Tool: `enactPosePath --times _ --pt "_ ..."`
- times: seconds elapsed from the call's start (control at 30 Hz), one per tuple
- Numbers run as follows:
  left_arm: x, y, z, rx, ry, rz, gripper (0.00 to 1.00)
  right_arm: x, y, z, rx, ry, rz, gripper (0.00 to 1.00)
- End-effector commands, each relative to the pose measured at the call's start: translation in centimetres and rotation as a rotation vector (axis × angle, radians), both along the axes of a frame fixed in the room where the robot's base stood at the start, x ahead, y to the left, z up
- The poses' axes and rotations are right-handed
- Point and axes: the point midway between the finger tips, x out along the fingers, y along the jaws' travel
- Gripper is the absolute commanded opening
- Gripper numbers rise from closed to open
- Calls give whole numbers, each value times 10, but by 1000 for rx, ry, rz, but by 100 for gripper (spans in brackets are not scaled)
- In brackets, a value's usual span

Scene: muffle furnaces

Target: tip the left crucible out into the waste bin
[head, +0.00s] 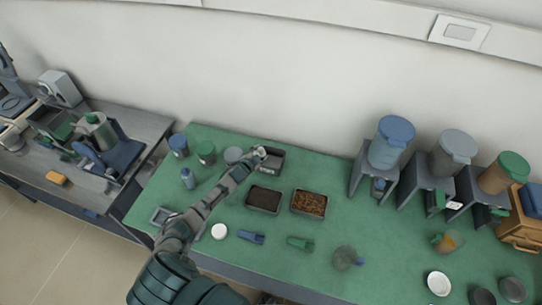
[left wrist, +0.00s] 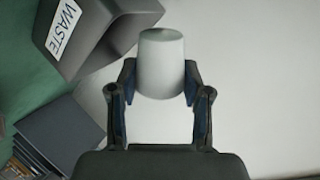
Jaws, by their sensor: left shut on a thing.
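A white crucible (left wrist: 160,62) is held between the two fingers of my left gripper (left wrist: 159,82) in the left wrist view. The dark grey waste bin (left wrist: 105,28), with its WASTE label, is beside the crucible at the upper left and looks tilted in this view. In the head view my left gripper (head: 258,154) is at the back of the green bench, at the waste bin (head: 275,163), partly covering it. The crucible is too small there to make out clearly, and its contents are hidden. My right gripper is not in view.
Two trays, one with dark (head: 263,200) and one with brown material (head: 309,204), stand in front of the bin. Several jars stand left of it. A white round piece (head: 219,231) lies near my arm. Lidded hoppers (head: 391,143) on stands line the right.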

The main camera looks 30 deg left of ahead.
Motion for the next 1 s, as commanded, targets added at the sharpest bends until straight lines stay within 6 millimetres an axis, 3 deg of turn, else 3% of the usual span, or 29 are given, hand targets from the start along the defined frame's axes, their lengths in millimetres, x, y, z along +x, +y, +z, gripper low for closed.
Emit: enactPosePath --times 1.0 --pt "2 -2 3 144 66 -1 12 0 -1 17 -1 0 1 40"
